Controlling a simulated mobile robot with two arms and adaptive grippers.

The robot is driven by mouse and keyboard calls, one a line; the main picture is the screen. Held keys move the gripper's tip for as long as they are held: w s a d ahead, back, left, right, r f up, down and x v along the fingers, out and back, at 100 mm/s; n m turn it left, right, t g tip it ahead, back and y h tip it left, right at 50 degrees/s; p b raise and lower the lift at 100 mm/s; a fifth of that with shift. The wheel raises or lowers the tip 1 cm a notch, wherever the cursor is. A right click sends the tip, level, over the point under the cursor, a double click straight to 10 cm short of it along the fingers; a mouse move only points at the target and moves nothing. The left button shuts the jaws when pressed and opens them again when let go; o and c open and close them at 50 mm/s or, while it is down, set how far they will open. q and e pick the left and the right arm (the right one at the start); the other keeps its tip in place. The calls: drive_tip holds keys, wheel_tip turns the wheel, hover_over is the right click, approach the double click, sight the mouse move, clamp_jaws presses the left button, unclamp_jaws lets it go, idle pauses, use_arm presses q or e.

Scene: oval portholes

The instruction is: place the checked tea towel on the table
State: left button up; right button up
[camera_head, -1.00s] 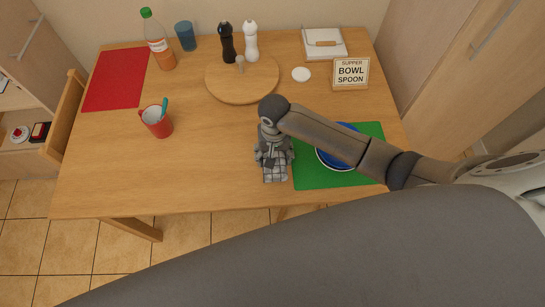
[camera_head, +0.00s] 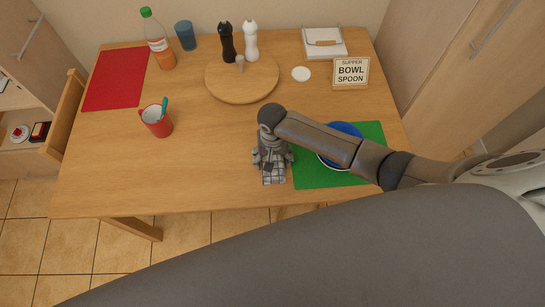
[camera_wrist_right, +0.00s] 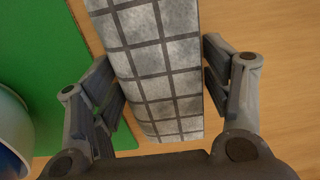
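The checked tea towel (camera_head: 273,175) is grey and white with dark lines, a folded block near the table's front edge, left of the green mat. My right gripper (camera_head: 272,156) is over it, pointing down. In the right wrist view the towel (camera_wrist_right: 165,65) lies between the two fingers of the gripper (camera_wrist_right: 158,75), which are close against its sides. My left gripper is not in view.
The green mat (camera_head: 310,173) with a blue bowl (camera_head: 346,130) is right of the towel. A red mug (camera_head: 156,122), a round board (camera_head: 242,88) and a sign (camera_head: 351,72) stand farther off. Left of the towel the table is clear.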

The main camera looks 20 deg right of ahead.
sight(273, 158)
drive_tip(key=shift+o, duration=0.7)
drive_tip(key=shift+r, duration=0.1)
wheel_tip(273, 158, up, 12)
idle(0.6)
